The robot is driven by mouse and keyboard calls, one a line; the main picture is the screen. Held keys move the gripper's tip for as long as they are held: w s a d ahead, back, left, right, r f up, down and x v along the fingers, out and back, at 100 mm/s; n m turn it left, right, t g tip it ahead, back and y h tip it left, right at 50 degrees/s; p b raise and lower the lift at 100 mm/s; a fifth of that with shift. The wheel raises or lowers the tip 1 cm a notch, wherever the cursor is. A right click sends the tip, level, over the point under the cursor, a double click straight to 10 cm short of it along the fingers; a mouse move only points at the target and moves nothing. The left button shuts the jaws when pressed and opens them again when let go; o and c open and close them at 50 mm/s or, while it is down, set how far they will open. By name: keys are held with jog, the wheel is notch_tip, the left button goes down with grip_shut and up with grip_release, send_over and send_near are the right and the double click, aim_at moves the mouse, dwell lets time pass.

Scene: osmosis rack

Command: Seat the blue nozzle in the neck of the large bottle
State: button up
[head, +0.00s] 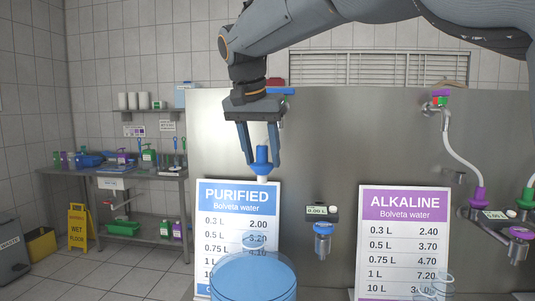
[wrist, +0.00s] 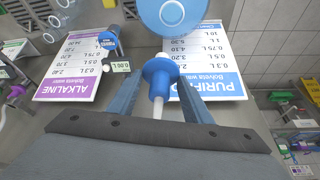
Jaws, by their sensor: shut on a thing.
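My gripper (head: 261,150) points down and is shut on the blue nozzle (head: 262,158), which sits between the fingertips. A short white piece shows below the nozzle in the head view. In the wrist view the nozzle (wrist: 160,72) is between the two blue fingers, with a white tube running back toward the palm. The large bottle (head: 253,275), clear blue, stands below the gripper. Its neck (head: 257,241) is roughly under the nozzle, with a visible gap between them in the head view. The bottle also shows beyond the nozzle in the wrist view (wrist: 178,18).
The purified price sign (head: 238,195) stands behind the bottle, and the alkaline sign (head: 404,202) is to the right. A blue-collared tap (head: 322,229) is between them on the steel panel (head: 330,130). A purple-fitted hose (head: 460,160) hangs at right. A sink bench (head: 130,175) is far left.

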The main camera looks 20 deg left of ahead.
aim_at(253, 165)
jog(key=shift+s+a, duration=0.35)
jog(key=shift+s, duration=0.4)
jog(key=shift+s+a, duration=0.3)
jog(key=shift+s, duration=0.45)
notch_tip(253, 165, down, 13)
jog(key=b, duration=0.7)
dwell(2.0)
jog(key=shift+f, duration=0.25)
dwell(0.9)
jog(key=shift+f+b, duration=0.45)
jog(key=shift+f, duration=0.55)
jog(key=shift+f, duration=0.15)
jog(key=shift+f, duration=0.35)
